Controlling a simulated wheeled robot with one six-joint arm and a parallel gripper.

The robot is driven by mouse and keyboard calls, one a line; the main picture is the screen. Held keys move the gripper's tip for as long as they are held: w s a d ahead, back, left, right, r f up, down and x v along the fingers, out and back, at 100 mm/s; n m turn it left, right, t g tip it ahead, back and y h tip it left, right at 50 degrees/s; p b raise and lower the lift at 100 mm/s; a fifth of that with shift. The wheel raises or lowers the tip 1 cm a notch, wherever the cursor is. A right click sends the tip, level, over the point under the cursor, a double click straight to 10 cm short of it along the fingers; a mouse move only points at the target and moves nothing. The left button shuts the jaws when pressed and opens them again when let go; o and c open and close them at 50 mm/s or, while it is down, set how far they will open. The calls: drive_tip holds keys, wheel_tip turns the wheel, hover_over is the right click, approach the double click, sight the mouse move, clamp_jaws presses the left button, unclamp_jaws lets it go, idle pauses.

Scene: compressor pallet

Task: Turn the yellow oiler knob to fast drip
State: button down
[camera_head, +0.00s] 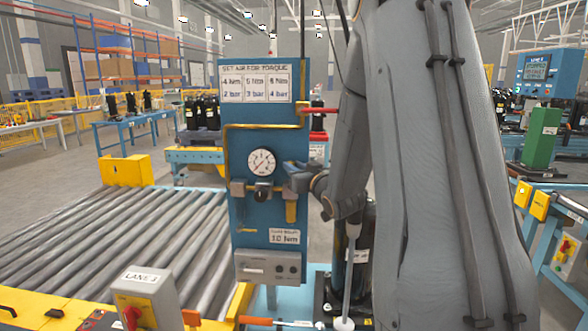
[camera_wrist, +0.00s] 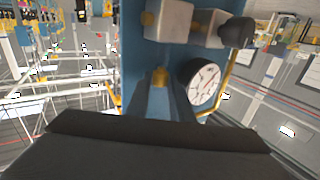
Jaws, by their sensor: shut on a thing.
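The blue panel (camera_head: 240,215) stands in the middle of the head view and carries the air fittings. The yellow oiler knob (camera_wrist: 160,76) shows in the wrist view between my two dark fingers. My gripper (camera_wrist: 160,88) is shut on it. The oiler body (camera_wrist: 170,20) is a pale block beside the knob, and its amber bowl (camera_head: 291,211) hangs below my gripper (camera_head: 291,168) in the head view. There the knob itself is hidden by the gripper. Marks showing the knob's setting cannot be read.
A yellow pipe (camera_head: 228,150) runs round the gauge. A red-handled valve (camera_head: 318,110) is above right. A roller conveyor (camera_head: 130,250) lies left. My arm hides much of the right side.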

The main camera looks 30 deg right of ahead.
drive_tip(key=shift+r, duration=0.1)
drive_tip(key=c, duration=1.8)
unclamp_jaws()
drive_tip(key=shift+c, duration=0.2)
